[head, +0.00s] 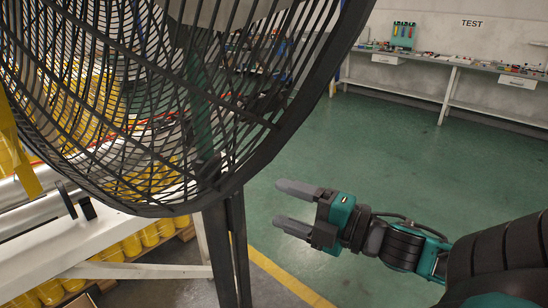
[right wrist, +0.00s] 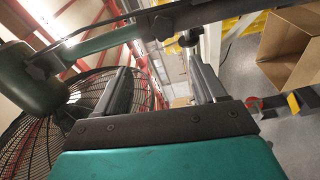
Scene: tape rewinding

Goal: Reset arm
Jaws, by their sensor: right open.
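My right gripper (head: 286,207) is at the middle of the head view, low and right of the large black fan. Its two grey fingers point left, are spread apart, and hold nothing. In the right wrist view the same gripper (right wrist: 163,88) shows its two fingers apart with no object between them. My right arm comes in from the lower right. My left gripper does not show in either view.
A large black caged fan (head: 150,205) fills the upper left on a dark post (head: 228,250). Yellow spools (head: 130,245) stand behind it near a white frame (head: 60,250). A workbench (head: 450,68) lines the back wall. An open cardboard box (right wrist: 290,50) shows in the wrist view. Green floor is clear.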

